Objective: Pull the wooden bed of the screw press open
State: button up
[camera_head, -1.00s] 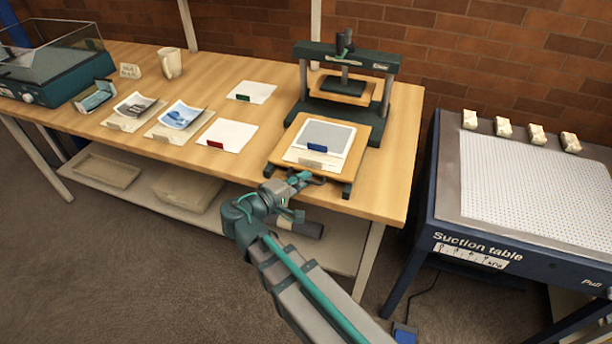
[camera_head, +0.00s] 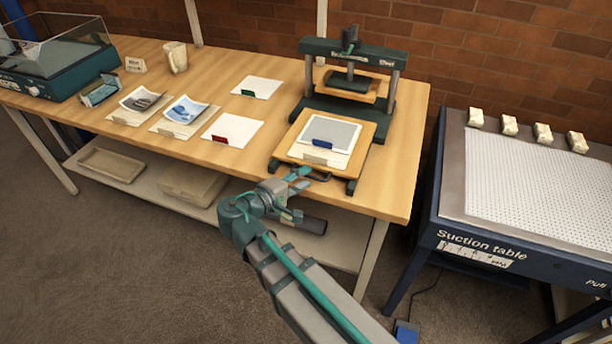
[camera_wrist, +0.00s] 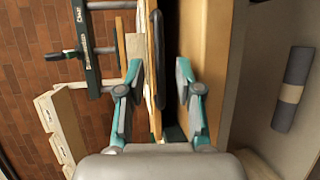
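The screw press (camera_head: 398,75) stands at the right end of the table, with a dark green frame and a screw on top. Its wooden bed (camera_head: 362,150) lies forward of the uprights and carries white sheets, a grey sheet (camera_head: 330,131) and a blue tab. A dark handle (camera_head: 318,178) is on the bed's front edge. My gripper (camera_head: 297,181) is at this edge, beside the handle. In the wrist view my gripper (camera_wrist: 157,92) is open, with its fingers apart on either side of the dark handle bar (camera_wrist: 157,60). I see no finger contact with the bar.
The wooden table (camera_head: 240,62) holds paper sheets, prints, a mug (camera_head: 175,57) and a glass-lidded case (camera_head: 55,55). A lower shelf with trays (camera_head: 195,186) lies under it. A suction table (camera_head: 480,225) stands close at the right. Open floor lies in front.

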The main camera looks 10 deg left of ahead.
jog(key=v, duration=1)
jog(key=shift+a, duration=0.1)
notch_tip(320, 180, down, 11)
jog(key=s+n+g+y, duration=0.1)
jog(key=g+y, duration=0.2)
jog(key=g, duration=0.1)
jog(key=s+d+f+m+g+y+p, duration=0.15)
jog(key=d+f+g, duration=0.25)
jog(key=d+f, duration=0.45)
jog(key=s+d+f+m+g+p, duration=0.1)
jog(key=s+d+f+m+g, duration=0.3)
jog(key=f, duration=0.7)
jog(key=s+d+f+m+g+y+p, duration=0.1)
jog(key=s+d+f+m+g+y, duration=0.1)
jog(key=s+d+f, duration=0.4)
jog(key=s+d+f+m+g+y+p, duration=0.2)
jog(key=s+d+f+m+g, duration=0.3)
jog(key=s+d, duration=0.9)
jog(key=shift+s+d+f+g+y+p, duration=0.3)
jog(key=shift+s+d+f+g+y, duration=0.15)
jog(key=shift+f, duration=0.2)
